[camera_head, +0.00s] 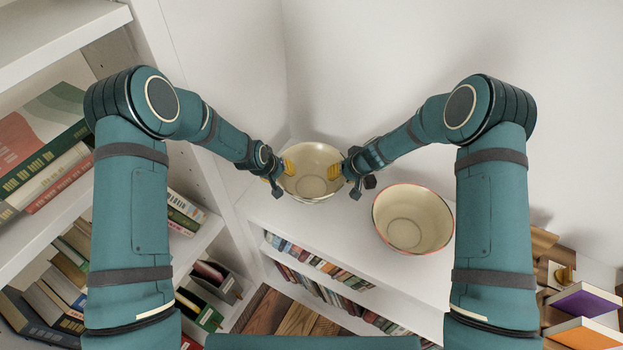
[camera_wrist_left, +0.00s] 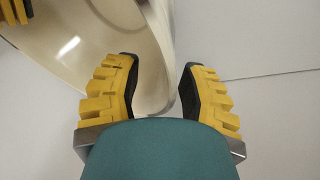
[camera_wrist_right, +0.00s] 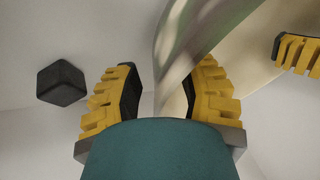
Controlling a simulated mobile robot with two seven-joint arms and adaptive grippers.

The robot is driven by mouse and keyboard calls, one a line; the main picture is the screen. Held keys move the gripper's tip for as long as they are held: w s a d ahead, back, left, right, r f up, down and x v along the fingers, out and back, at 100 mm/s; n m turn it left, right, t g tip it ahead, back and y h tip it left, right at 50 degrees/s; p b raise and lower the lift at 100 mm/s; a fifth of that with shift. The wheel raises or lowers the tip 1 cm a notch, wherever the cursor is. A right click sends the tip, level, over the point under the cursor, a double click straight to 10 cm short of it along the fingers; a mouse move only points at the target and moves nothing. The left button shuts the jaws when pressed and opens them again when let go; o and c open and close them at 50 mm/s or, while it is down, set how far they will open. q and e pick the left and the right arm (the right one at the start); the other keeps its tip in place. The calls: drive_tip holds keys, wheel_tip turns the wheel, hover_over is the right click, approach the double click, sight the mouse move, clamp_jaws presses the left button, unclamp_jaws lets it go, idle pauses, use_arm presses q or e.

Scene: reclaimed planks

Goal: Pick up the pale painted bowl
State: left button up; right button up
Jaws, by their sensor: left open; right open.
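A pale cream bowl with a grey-toned outside (camera_head: 311,185) stands upright on the white shelf top near the wall corner. My left gripper (camera_head: 283,178) is at its left side, open, with the bowl's wall (camera_wrist_left: 150,85) between its fingers in the left wrist view. My right gripper (camera_head: 350,181) is at its right side, also open. In the right wrist view, the bowl's wall (camera_wrist_right: 178,70) passes between its fingers. I cannot tell whether any finger touches the bowl. A second cream bowl with a reddish rim (camera_head: 413,219) stands nearer, to the right.
A small dark block (camera_wrist_right: 62,82) is beside my right gripper. The white shelf top (camera_head: 345,233) is clear in front of the bowls, with books (camera_head: 318,263) below. A tall bookcase (camera_head: 60,45) stands at left. Books (camera_head: 585,300) lie at lower right. White walls are behind.

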use_arm(q)
drive_tip(key=shift+w+f, duration=0.1)
drive_tip(key=shift+f, duration=0.15)
use_arm(e)
drive_tip(key=shift+w+a+f, duration=0.1)
drive_tip(key=shift+a+f, duration=0.05)
drive_tip(key=shift+f, duration=0.1)
use_arm(q)
drive_tip(key=shift+o, duration=0.2)
use_arm(e)
drive_tip(key=shift+o, duration=0.2)
use_arm(q)
clamp_jaws()
use_arm(e)
clamp_jaws()
use_arm(q)
drive_tip(key=shift+d, duration=0.1)
